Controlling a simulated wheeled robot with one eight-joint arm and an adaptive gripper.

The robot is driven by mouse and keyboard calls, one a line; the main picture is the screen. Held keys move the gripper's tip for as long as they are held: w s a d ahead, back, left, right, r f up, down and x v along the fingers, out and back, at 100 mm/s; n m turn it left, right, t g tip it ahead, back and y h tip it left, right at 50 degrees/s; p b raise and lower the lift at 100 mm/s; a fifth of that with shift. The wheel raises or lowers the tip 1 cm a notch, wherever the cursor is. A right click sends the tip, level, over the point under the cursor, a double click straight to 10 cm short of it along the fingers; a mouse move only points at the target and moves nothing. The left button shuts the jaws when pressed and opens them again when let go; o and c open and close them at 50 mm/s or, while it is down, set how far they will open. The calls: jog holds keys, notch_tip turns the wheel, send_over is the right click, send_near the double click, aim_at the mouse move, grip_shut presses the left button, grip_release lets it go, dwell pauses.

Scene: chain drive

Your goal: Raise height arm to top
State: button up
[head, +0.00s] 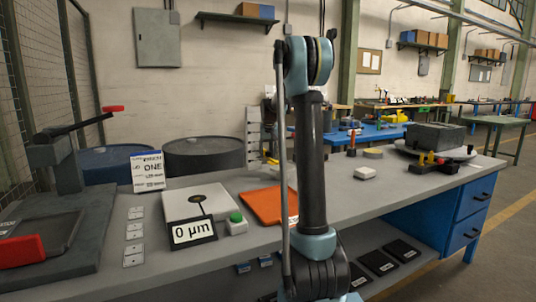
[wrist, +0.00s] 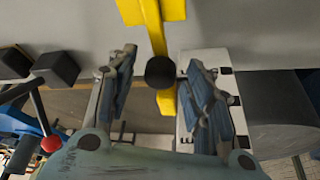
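My gripper (wrist: 160,85) is open in the wrist view, with one blue-grey finger on each side of a yellow bar (wrist: 151,25) that ends in a dark round knob (wrist: 160,72). The bar looks like the height arm, but its mounting is out of view. No contact between fingers and knob is visible. A white plate with black marks (wrist: 192,65) stands partly behind the right finger. In the head view, a white marked scale (head: 253,135) stands behind the bench, left of my arm. My gripper is mostly hidden there behind my own arm.
The grey bench (head: 350,200) holds a 0 µm display (head: 193,231), a green button (head: 236,219), an orange sheet (head: 265,206) and a red-handled press (head: 45,165). Dark drums (head: 203,155) stand behind it. In the wrist view, dark blocks (wrist: 56,68) and a red ball (wrist: 50,144) lie left.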

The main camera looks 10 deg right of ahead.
grip_shut()
notch_tip(320, 180, up, 21)
dwell(0.5)
jog(key=shift+o, duration=0.2)
grip_release()
jog(key=shift+r, duration=0.1)
jog(key=v, duration=1.1)
jog(key=shift+r, duration=0.35)
jog(key=shift+s, duration=0.15)
